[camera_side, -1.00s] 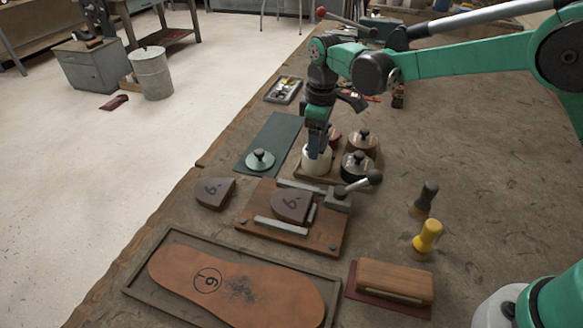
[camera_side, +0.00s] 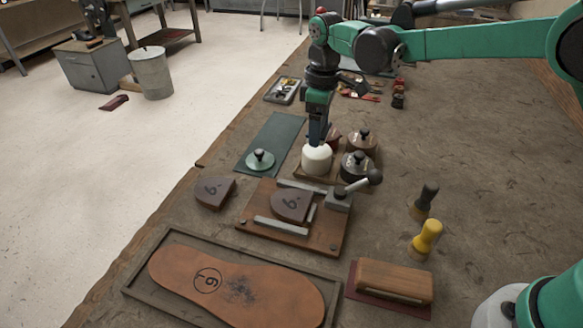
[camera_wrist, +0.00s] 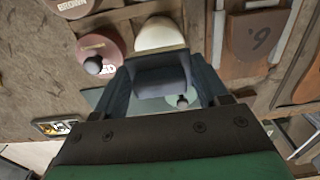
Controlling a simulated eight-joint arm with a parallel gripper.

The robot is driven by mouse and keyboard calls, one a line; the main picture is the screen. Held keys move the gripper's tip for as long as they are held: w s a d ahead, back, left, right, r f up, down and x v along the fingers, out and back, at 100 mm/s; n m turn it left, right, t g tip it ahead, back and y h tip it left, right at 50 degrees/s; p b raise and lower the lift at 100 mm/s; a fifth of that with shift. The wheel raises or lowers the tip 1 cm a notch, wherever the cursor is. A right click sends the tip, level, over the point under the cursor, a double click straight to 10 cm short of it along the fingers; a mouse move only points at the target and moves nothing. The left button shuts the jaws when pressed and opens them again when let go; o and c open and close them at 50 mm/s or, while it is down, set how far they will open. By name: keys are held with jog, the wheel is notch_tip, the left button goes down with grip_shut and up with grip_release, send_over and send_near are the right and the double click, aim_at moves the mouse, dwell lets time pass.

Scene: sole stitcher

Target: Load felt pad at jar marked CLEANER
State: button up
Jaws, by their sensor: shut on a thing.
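My gripper (camera_side: 317,142) points down just above a cream-white jar (camera_side: 317,161) in the side view. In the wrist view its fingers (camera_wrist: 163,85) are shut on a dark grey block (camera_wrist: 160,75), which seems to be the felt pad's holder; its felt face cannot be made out. The white jar also shows in the wrist view (camera_wrist: 158,34), directly beyond the block. Whether the block touches the jar is unclear. No CLEANER marking is readable. A pale green lid (camera_side: 260,160) with a dark knob lies apart on the green mat (camera_side: 277,132).
Knobbed jars stand beside the white one: a black-bodied jar (camera_side: 357,165), a brown-lidded jar (camera_side: 364,138) and a red-lidded jar (camera_wrist: 97,48). In front is a wooden clamp jig (camera_side: 290,236) with a lever.

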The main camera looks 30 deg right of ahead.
jog(key=shift+r, duration=2)
